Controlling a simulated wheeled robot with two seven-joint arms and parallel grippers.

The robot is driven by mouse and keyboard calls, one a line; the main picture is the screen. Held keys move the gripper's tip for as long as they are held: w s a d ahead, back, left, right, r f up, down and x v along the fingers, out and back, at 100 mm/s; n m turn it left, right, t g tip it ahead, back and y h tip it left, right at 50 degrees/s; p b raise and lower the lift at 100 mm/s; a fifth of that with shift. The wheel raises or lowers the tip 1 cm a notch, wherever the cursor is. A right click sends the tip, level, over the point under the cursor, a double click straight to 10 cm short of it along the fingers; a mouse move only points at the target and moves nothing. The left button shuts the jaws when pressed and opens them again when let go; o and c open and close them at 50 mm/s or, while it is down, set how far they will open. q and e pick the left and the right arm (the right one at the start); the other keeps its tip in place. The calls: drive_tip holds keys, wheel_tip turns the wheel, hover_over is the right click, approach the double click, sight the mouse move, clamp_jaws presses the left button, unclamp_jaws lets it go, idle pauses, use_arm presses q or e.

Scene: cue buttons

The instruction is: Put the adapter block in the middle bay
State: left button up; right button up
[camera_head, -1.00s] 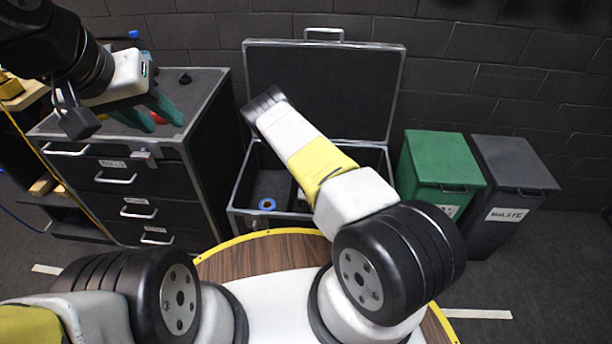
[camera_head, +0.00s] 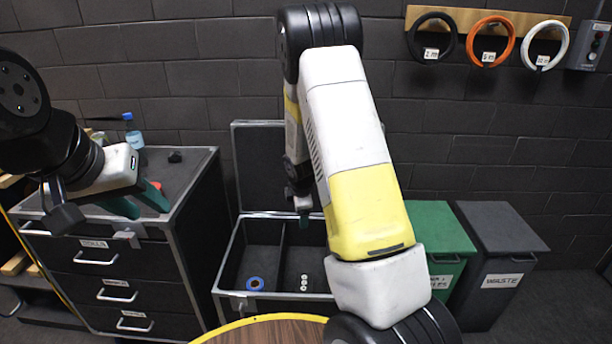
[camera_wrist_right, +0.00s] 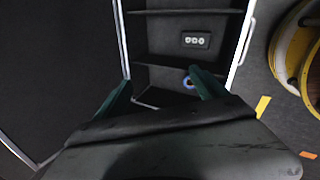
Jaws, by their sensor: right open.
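The adapter block appears as a dark block with white round sockets (camera_wrist_right: 195,40), lying in the middle bay between two dividers in the right wrist view. Its white sockets (camera_head: 304,283) also show in the head view. The open case (camera_head: 224,277) stands against the wall, its right part hidden behind my right arm. My right gripper (camera_wrist_right: 161,91) is open and empty above the case, fingers apart, with the block beyond the tips; in the head view it (camera_head: 303,212) is partly hidden. My left gripper (camera_head: 138,204) is open over the drawer cabinet.
A blue ring (camera_head: 255,284) lies in the case's left bay. The drawer cabinet (camera_head: 185,180) stands left, with a bottle (camera_head: 134,137) on top. Green (camera_head: 440,235) and grey waste (camera_head: 500,240) bins stand right of the case. Cable coils (camera_head: 490,42) hang on the wall.

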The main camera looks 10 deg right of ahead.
drive_tip(key=s+a+r+m+y, duration=0.1)
drive_tip(key=s+r+m, duration=0.45)
drive_tip(key=r, duration=0.45)
drive_tip(key=s+r+m+y, duration=0.1)
drive_tip(key=s+r+m, duration=0.4)
drive_tip(key=r, duration=0.6)
drive_tip(key=s+a+r+m, duration=0.1)
drive_tip(key=s+r+m, duration=0.2)
drive_tip(key=s, duration=0.7)
drive_tip(key=s+a+r+m+t+y, duration=0.1)
drive_tip(key=s+r+m, duration=0.2)
drive_tip(key=s, duration=0.7)
wheel_tip(320, 180, up, 3)
drive_tip(key=shift+s+a+f, duration=0.15)
drive_tip(key=shift+s+a, duration=0.05)
drive_tip(key=shift+m, duration=0.25)
